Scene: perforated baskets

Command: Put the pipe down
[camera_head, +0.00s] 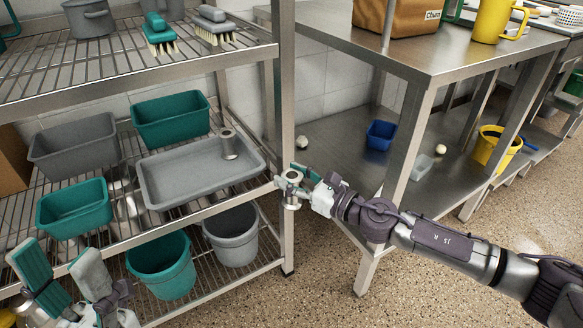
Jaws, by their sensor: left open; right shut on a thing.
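My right gripper (303,183) is shut on a short silver metal pipe (291,190). It holds the pipe upright in front of the shelf rack's right post, at about the height of the middle shelf. The pipe is clear of any surface. A second metal pipe piece (229,146) stands in the shallow grey tray (160,197) on the middle shelf (97,222). My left gripper (62,265) is open at the bottom left, in front of the rack, with its teal and grey fingers apart and nothing seen between them.
The middle shelf also holds a grey bin (72,150) and teal bins (172,122). Grey and teal buckets (232,238) stand below. Brushes (214,27) lie on the top shelf. A steel table (450,55) is right of the rack; its lower shelf (340,135) has free room.

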